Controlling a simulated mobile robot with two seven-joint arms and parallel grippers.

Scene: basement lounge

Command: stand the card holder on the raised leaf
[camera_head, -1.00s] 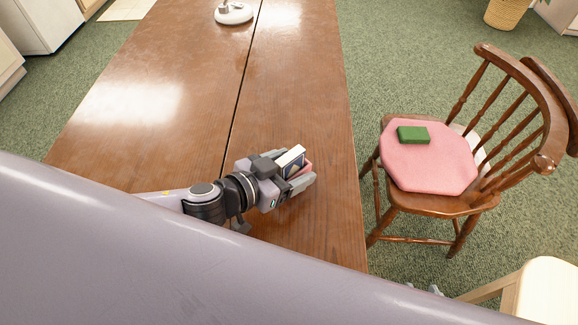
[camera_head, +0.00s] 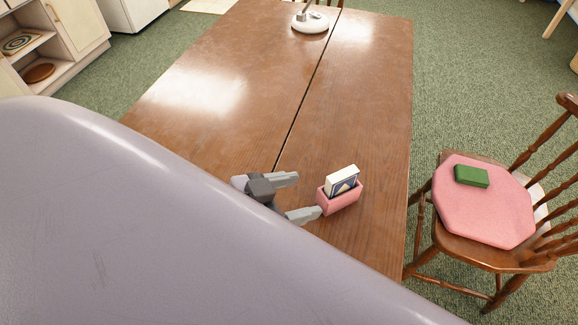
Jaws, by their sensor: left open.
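The card holder (camera_head: 339,203) is a small pink open box with a white and dark blue card pack (camera_head: 342,181) standing in it. It stands upright on the right-hand leaf (camera_head: 362,120) of the brown wooden table, to the right of the dark seam. The leaf looks level with the rest of the top. My left gripper (camera_head: 308,195) is open and empty, just left of the holder. The lower finger's tip is very close to the holder; I cannot tell whether it touches. My own large grey-lilac body part hides the near left of the table. My right gripper is out of view.
A wooden chair (camera_head: 452,238) with a pink cushion (camera_head: 484,205) and a green box (camera_head: 471,176) on it stands right of the table. A white lamp base (camera_head: 310,24) is at the far end. The tabletop between is clear.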

